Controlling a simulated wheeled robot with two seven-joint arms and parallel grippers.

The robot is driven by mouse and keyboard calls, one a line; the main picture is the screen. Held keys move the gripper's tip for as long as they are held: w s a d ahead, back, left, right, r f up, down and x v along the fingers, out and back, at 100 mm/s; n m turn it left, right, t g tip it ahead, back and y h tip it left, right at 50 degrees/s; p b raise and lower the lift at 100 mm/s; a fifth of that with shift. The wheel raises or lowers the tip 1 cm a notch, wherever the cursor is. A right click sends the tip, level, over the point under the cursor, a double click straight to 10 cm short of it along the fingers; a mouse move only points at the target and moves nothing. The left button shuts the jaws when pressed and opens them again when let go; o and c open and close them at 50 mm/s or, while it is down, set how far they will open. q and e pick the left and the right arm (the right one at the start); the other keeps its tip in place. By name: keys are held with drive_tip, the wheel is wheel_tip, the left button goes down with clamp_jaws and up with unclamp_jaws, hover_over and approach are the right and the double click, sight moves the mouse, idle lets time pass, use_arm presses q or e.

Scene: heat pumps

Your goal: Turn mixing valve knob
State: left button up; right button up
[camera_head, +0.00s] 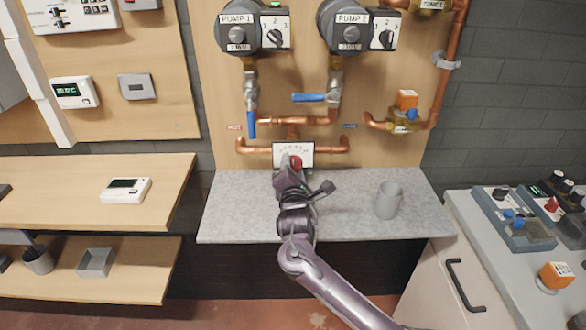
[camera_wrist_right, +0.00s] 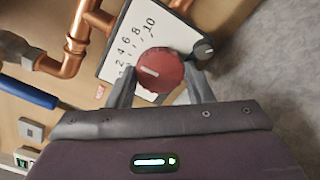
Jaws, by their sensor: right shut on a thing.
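The mixing valve's red round knob (camera_head: 295,162) sits in front of a white plate (camera_head: 306,150) on the wooden wall board. In the right wrist view the knob (camera_wrist_right: 165,70) has a short white mark, and the numbered scale plate (camera_wrist_right: 120,50) lies behind it. My right gripper (camera_head: 289,168) reaches up to the knob from below. In the wrist view the right gripper (camera_wrist_right: 160,85) has one finger on each side of the knob and is shut on it. The gripper partly hides the knob in the head view. My left gripper is in neither view.
Copper pipes (camera_head: 325,144) run just above the plate, with a blue valve lever (camera_head: 251,124) at their left. Below is a grey stone counter (camera_head: 240,205) with a grey cup (camera_head: 388,200) on its right. Wooden shelves (camera_head: 165,185) stand at left, a white cabinet (camera_head: 465,220) at right.

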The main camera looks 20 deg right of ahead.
drive_tip(key=shift+r+m+p, duration=0.2)
drive_tip(key=shift+m+p, duration=0.65)
drive_tip(key=shift+m, duration=0.05)
drive_tip(key=shift+f+m, duration=0.2)
drive_tip(key=shift+m, duration=0.5)
drive_tip(key=o, duration=0.7)
drive_tip(key=shift+s, duration=0.1)
drive_tip(key=v, duration=0.7)
drive_tip(key=shift+s+a, duration=0.1)
drive_tip(key=shift+s, duration=0.25)
